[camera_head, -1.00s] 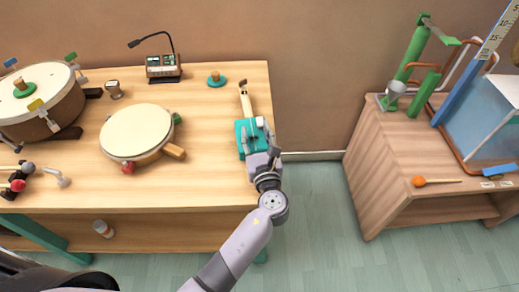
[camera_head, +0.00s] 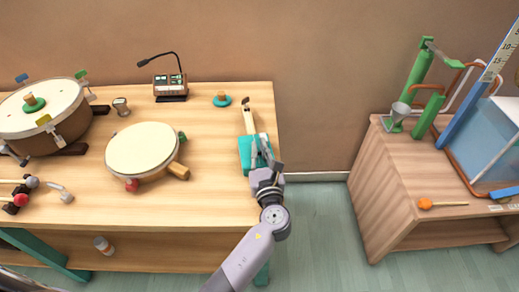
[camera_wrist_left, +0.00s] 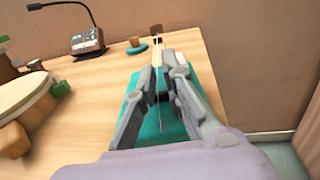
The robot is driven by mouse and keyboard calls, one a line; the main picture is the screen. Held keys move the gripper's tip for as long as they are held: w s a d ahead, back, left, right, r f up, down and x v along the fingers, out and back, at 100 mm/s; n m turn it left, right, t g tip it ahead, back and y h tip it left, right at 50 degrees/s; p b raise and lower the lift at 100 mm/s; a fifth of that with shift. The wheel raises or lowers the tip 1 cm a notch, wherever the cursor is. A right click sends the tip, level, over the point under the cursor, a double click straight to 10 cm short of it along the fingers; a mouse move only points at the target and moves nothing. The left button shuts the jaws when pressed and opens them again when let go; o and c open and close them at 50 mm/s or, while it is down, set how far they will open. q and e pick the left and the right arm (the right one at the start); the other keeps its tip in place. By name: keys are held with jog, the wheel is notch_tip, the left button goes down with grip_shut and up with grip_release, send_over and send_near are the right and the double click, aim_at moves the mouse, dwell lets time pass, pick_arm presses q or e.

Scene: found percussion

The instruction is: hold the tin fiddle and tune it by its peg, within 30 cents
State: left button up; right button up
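The tin fiddle has a teal box body (camera_head: 246,153) and a thin pale neck (camera_head: 249,121) with a dark end, and lies at the table's right edge. My left gripper (camera_head: 261,140) is over its body, coming from the front edge. In the left wrist view the two fingers (camera_wrist_left: 158,68) stand apart above the teal body (camera_wrist_left: 133,82), with a narrow gap between their tips. The neck shows beyond the tips. I cannot make out the peg clearly, or whether the fingers touch the fiddle. My right gripper is out of view.
A round frame drum (camera_head: 141,149), a larger drum (camera_head: 42,128), a device with a bent microphone (camera_head: 170,86) and a teal disc with a knob (camera_head: 221,100) stand on the table (camera_head: 215,190). Mallets lie at left. A separate cabinet (camera_head: 400,178) stands right, across a floor gap.

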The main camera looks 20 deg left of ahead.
pick_arm(q)
grip_shut()
jog(key=shift+c, duration=0.5)
grip_release()
jog(key=o, duration=0.9)
jog(key=p+v, duration=0.3)
jog(key=v, duration=1.4)
jog(key=shift+s+d, duration=0.1)
jog(key=shift+s, duration=0.1)
